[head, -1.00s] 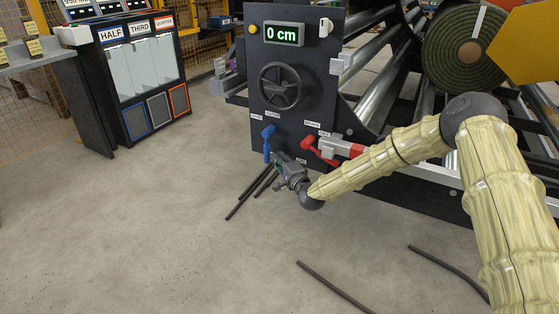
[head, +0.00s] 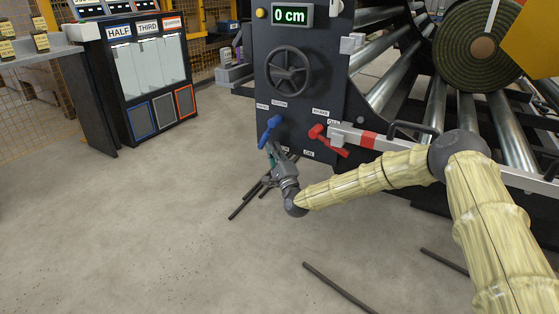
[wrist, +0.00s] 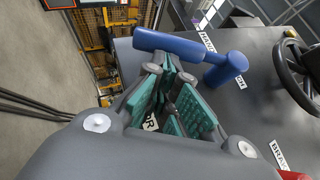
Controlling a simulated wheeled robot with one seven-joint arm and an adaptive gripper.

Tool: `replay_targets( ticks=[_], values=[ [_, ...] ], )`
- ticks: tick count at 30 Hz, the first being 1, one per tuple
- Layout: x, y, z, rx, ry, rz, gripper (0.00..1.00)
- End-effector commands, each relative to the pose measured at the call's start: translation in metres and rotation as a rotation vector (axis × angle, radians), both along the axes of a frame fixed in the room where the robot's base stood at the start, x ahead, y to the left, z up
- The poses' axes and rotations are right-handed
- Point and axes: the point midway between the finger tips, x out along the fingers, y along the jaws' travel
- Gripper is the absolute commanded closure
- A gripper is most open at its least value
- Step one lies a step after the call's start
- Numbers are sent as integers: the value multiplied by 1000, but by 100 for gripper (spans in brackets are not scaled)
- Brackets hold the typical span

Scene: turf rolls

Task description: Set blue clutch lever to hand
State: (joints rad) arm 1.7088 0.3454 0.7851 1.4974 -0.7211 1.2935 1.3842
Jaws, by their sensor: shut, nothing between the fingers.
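The blue clutch lever (head: 268,131) is on the dark control panel (head: 300,110), its handle slanting down to the left. A label at its upper left reads HAND (head: 262,105); CLUTCH (head: 280,104) stands above the lever. My gripper (head: 271,152) is just below the handle, pointing up at the panel, shut and empty. In the wrist view the blue lever (wrist: 180,44) crosses just beyond the teal-padded fingers (wrist: 172,85). I cannot tell whether they touch it. Another label below the lever is partly hidden by the gripper.
A red brake lever (head: 325,137) is right of the blue lever, near a white and red bar (head: 368,140). A handwheel (head: 288,67) and a 0 cm display (head: 290,15) are above. Dark rods (head: 250,200) lie on the floor below. Open floor is at left.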

Motion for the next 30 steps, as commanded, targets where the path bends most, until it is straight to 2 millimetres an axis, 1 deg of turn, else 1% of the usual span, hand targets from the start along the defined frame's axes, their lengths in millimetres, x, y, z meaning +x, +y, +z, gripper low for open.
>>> replay_targets(
  ticks=[1, 4, 10, 13, 15, 24, 30],
  values=[
    [2, 6, -9, 32, -21, 3, 100],
    [6, 14, -8, 104, -65, 2, 100],
    [15, 28, -2, 256, -160, 2, 100],
    [21, 35, 5, 322, -203, 1, 100],
    [23, 39, 10, 316, -199, 2, 100],
    [32, 53, 21, 314, -195, 1, 100],
    [35, 57, 25, 313, -196, 1, 100]
  ],
)
